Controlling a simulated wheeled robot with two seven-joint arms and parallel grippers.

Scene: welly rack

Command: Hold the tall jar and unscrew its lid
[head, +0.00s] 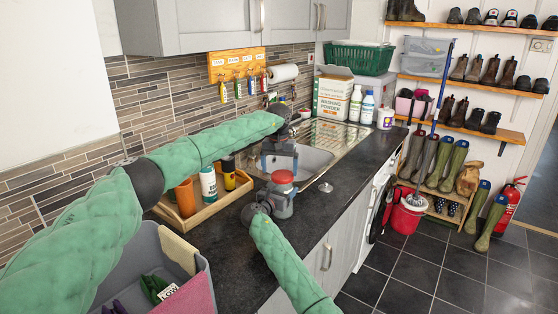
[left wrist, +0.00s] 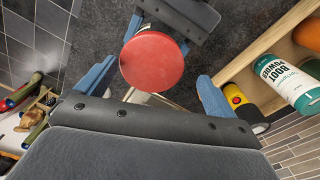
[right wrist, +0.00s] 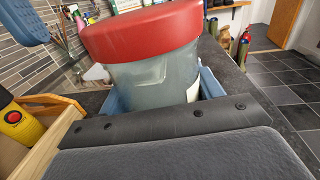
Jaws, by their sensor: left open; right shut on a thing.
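The tall jar, clear greyish with a red lid (head: 282,177), stands upright over the dark counter near its front edge; I cannot tell whether its base touches. The lid is on the jar. My right gripper (head: 275,206) is shut around the jar's body (right wrist: 155,80), below the lid. My left gripper (head: 281,165) is open above the jar, pointing down. In the left wrist view the red lid (left wrist: 152,61) lies below and between the spread blue fingers, apart from them. The jar's lower part is hidden by my right gripper.
A wooden tray (head: 213,210) with bottles, including boot powder (left wrist: 290,83), stands left of the jar. The sink (head: 305,160) lies behind. A grey bin (head: 205,290) is at the lower left.

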